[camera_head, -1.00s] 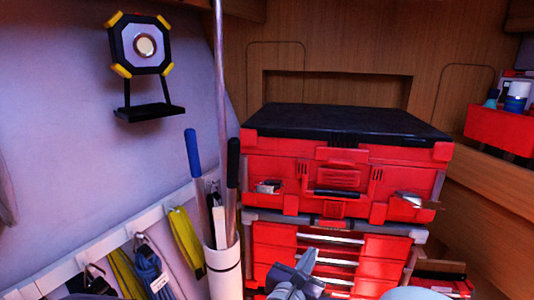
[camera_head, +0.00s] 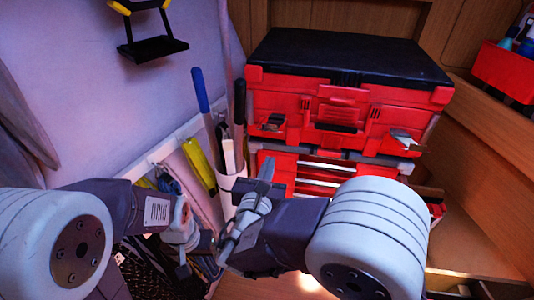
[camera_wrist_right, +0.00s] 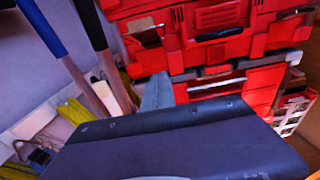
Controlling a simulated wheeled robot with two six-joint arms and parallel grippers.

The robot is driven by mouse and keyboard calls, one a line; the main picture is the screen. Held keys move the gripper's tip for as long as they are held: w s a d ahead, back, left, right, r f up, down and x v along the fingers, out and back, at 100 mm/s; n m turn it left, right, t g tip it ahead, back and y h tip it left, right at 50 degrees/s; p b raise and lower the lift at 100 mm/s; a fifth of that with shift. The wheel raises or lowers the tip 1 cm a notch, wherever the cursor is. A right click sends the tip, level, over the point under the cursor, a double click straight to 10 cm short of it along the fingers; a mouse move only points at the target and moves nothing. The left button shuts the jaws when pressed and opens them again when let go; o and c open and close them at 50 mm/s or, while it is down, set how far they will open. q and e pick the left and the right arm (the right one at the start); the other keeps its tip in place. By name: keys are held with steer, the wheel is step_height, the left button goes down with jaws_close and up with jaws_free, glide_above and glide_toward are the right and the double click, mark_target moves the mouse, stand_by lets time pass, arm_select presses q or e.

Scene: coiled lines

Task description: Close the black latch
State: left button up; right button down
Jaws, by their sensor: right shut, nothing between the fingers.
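The red toolbox (camera_head: 345,100) with a black lid stands at the back. Two latches show on its front: a left latch (camera_head: 271,122) with dark and metallic parts, and a right latch (camera_head: 405,141) that sticks out from the front. I cannot tell surely which is the black latch. The wrist view shows the left latch (camera_wrist_right: 148,37) and part of the right one (camera_wrist_right: 296,13). My right gripper (camera_head: 266,168) is shut and empty, pointing up in front of the lower drawers, below the left latch. My left gripper (camera_head: 183,240) is low at the left; its fingers are unclear.
A white tube (camera_head: 228,190) holding long-handled tools stands left of the toolbox, close to my right gripper. Yellow straps (camera_head: 199,162) hang on the left wall. A red bin (camera_head: 505,70) sits on the right ledge. A drawer unit (camera_head: 320,176) is under the toolbox.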

mark_target(274, 122)
steer(key=w+d+r+p, duration=0.1)
steer(key=w+r+p, duration=0.2)
steer(key=w, duration=0.6)
steer(key=shift+d+p, duration=0.4)
steer(key=shift+p, duration=0.85)
steer(key=shift+s+a, duration=0.1)
steer(key=shift+a, duration=0.05)
